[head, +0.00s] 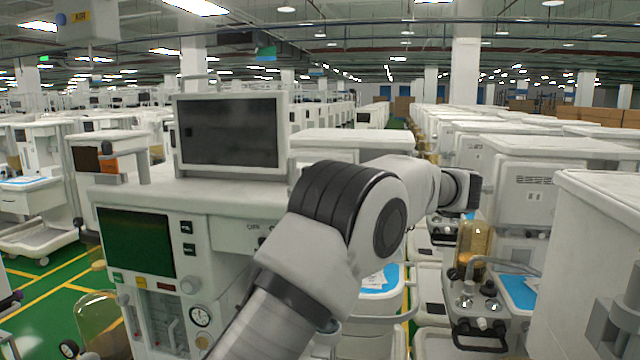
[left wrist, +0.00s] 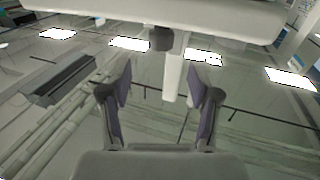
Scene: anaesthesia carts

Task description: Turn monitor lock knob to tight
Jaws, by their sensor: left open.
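The monitor (head: 230,132) with its dark screen stands upright on top of the nearest anaesthesia cart (head: 195,200) in the head view. No lock knob shows there. In the left wrist view, a short dark cylinder (left wrist: 161,38), possibly the lock knob, sits under a wide pale body (left wrist: 160,10), beside a white post (left wrist: 175,72). My left gripper (left wrist: 163,92) is open, its two fingers spread below the dark cylinder and apart from it, with the post's lower end between them in the picture. I cannot make out the gripper's fingers in the head view. My right gripper is not in view.
My arm crosses the middle of the head view and covers part of the cart. Another cart (head: 600,240) stands close on the right, and carts with glass canisters (head: 474,245) stand behind. Green floor (head: 50,262) shows at the left.

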